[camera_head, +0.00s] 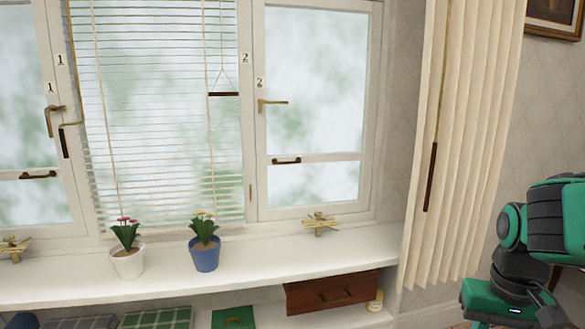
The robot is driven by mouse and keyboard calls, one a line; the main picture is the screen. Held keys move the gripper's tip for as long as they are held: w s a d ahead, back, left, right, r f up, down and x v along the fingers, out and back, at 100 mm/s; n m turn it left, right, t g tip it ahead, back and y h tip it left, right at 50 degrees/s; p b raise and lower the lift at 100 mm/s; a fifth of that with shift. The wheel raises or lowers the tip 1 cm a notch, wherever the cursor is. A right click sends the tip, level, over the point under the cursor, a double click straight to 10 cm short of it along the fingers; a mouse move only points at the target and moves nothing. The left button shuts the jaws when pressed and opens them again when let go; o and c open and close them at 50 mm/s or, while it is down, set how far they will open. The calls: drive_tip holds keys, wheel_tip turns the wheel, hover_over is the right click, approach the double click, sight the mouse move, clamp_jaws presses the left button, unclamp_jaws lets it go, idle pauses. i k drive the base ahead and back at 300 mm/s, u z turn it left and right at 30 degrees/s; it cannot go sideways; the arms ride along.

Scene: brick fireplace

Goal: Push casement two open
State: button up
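Casement two (377,95) is the white-framed window right of the middle blind, beside the labels "2" on the post. It looks closed, flush in its frame. Its brass lever handle (273,101) lies horizontal on the left stile, pointing right. A dark pull (286,160) sits on its lower crossbar. A brass fitting (320,222) lies at the sill below it. My arm shows at the lower right, well apart from the window. My gripper's fingers are not visible.
Two flowerpots, white (128,263) and blue (205,254), stand on the sill. A slatted blind (160,110) hangs between the casements. Cream vertical blinds (465,140) hang between casement two and my arm.

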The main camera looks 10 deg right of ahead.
sight(374, 9)
drive_tip(key=i, duration=0.95)
drive_tip(key=u, duration=0.05)
